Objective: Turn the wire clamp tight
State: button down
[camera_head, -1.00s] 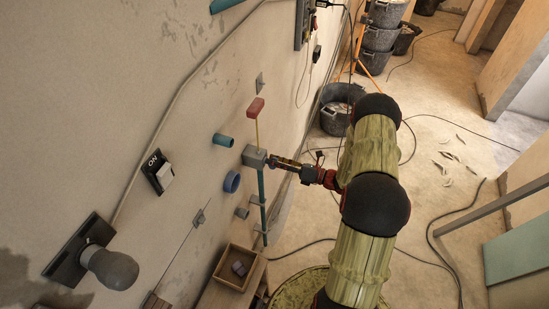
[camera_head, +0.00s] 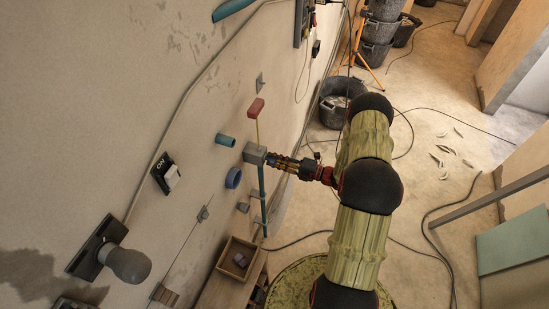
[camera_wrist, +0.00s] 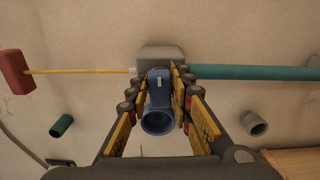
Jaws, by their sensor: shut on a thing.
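The wire clamp is a grey block (camera_head: 255,153) on the wall, with a yellow wire and a teal pipe meeting it from opposite sides. In the wrist view the block (camera_wrist: 162,57) lies straight ahead. A blue-grey knob (camera_wrist: 158,82) with a pale mark stands out from it. My gripper (camera_wrist: 160,76) is shut on this knob, one finger on each side; it also shows in the head view (camera_head: 271,159). The fingers hide the knob's sides.
A red block (camera_head: 256,107) ends the yellow wire. A blue pipe ring (camera_head: 233,178) and a teal stub (camera_head: 225,140) stick out near the clamp. A wooden box (camera_head: 236,257) sits below. Cables cross the floor; a bucket (camera_head: 340,103) stands behind.

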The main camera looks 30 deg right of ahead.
jog(key=shift+m, duration=0.4)
jog(key=c, duration=1.7)
grip_release()
jog(key=shift+d, duration=0.1)
jog(key=shift+o, duration=0.3)
jog(key=v, duration=1.2)
